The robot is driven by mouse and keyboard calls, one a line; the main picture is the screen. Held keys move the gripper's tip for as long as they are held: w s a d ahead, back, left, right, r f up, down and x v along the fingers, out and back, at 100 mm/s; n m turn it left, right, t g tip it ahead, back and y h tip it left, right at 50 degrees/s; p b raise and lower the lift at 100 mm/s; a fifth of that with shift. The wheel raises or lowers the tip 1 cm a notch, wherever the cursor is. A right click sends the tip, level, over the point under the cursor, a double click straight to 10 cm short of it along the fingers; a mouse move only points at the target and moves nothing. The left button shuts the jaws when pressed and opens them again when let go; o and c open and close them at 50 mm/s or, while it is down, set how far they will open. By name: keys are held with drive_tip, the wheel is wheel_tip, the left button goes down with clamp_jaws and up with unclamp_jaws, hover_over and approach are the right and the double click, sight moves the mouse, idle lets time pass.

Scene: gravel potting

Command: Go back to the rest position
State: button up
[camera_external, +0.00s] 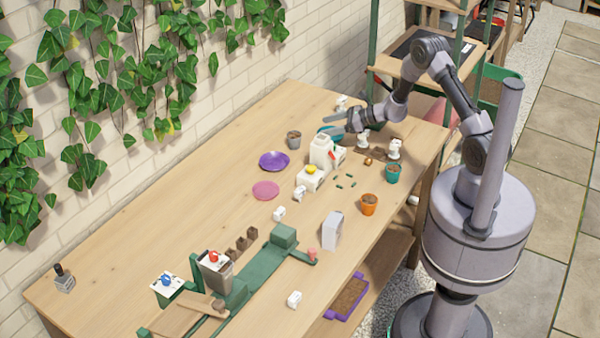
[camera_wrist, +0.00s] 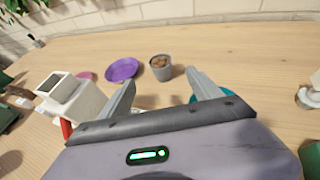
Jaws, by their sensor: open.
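My gripper (camera_external: 334,121) is raised over the far right part of the table in the external view, fingers pointing left toward the wall. In the wrist view its two fingers (camera_wrist: 165,97) are spread apart with nothing between them. A grey pot (camera_wrist: 161,67) filled with brown gravel stands on the table beyond the fingertips; it also shows in the external view (camera_external: 294,140). A purple saucer (camera_wrist: 122,70) lies beside that pot. A teal saucer (camera_wrist: 229,93) is partly hidden behind my right finger.
A white dispenser-like block (camera_external: 321,152) stands mid-table. A teal pot (camera_external: 392,173) and an orange pot (camera_external: 369,204) stand near the right edge. A pink saucer (camera_external: 265,190) lies left of the middle. Green and grey fixtures (camera_external: 240,290) fill the near end. The far-left tabletop is clear.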

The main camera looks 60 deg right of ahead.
drive_tip(key=s+a+r+n+g+y+p, duration=0.1)
drive_tip(key=s+a+r+n+g+y, duration=0.15)
drive_tip(key=a+r+n, duration=0.4)
drive_tip(key=s+a+r+n+g+y+p, duration=0.1)
drive_tip(key=s+a+r+n+p, duration=0.15)
drive_tip(key=a+r, duration=0.6)
drive_tip(key=s+a+r+n+g, duration=0.25)
drive_tip(key=s+r+n, duration=0.2)
drive_tip(key=s, duration=0.25)
drive_tip(key=s+a+r+n+g, duration=0.1)
drive_tip(key=s+a+r+n, duration=0.25)
drive_tip(key=s+r, duration=0.25)
drive_tip(key=s+d+r+n+h+p, duration=0.1)
drive_tip(key=s+d+n+h, duration=0.1)
drive_tip(key=s+n, duration=0.3)
drive_tip(key=s+d+r+n+h+p, duration=0.2)
drive_tip(key=s+n+h, duration=0.2)
drive_tip(key=s, duration=0.9)
drive_tip(key=shift+s+r+n, duration=0.15)
drive_tip(key=shift+r+n, duration=0.15)
drive_tip(key=shift+n, duration=0.4)
drive_tip(key=shift+d+h, duration=0.1)
drive_tip(key=shift+h, duration=0.15)
